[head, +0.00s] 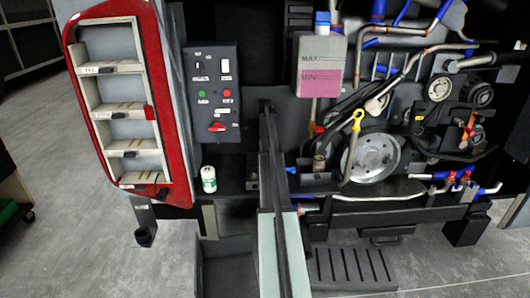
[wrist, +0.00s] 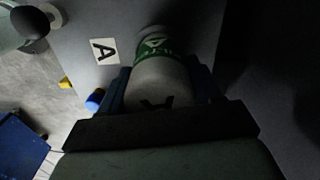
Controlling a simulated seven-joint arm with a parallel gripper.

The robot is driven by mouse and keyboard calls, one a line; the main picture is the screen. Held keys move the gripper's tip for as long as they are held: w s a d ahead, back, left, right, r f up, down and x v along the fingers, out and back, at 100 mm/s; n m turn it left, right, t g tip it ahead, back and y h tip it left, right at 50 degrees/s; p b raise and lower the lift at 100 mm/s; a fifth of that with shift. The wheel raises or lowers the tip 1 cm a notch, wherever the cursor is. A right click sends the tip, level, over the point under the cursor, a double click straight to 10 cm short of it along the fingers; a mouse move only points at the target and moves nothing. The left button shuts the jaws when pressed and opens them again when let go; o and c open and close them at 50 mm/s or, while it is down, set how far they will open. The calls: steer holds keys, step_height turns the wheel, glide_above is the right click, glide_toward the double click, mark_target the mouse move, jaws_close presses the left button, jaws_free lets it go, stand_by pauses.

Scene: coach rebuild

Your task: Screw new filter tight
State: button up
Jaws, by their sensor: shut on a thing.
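In the wrist view my gripper (wrist: 162,82) is shut on a pale grey canister with a green band (wrist: 160,72), which I take to be the filter. The two blue fingers lie along its left and right sides. The far end of the canister is in shadow, so I cannot tell whether it sits on a mount. In the head view my gripper cannot be made out clearly. A white and green can (head: 209,180) stands upright on the dark ledge there; I cannot tell whether it is the held canister.
A panel with lights and switches (head: 212,95) and a red-framed shelf door (head: 122,106) stand left. A pink reservoir (head: 320,80), pulley (head: 371,158) and hoses crowd the right. In the wrist view an "A" label (wrist: 105,51) lies beside the canister.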

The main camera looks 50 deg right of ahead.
steer(key=shift+r+m, duration=0.1)
steer(key=shift+m, duration=0.7)
steer(key=shift+m, duration=1.1)
steer(key=m, duration=0.3)
steer(key=shift+w+d+r+m, duration=0.1)
steer(key=shift+r+m, duration=0.1)
steer(key=shift+m, duration=0.2)
steer(key=shift+c, duration=0.6)
steer(key=m, duration=0.5)
steer(key=shift+r+m, duration=0.2)
steer(key=shift+m, duration=0.2)
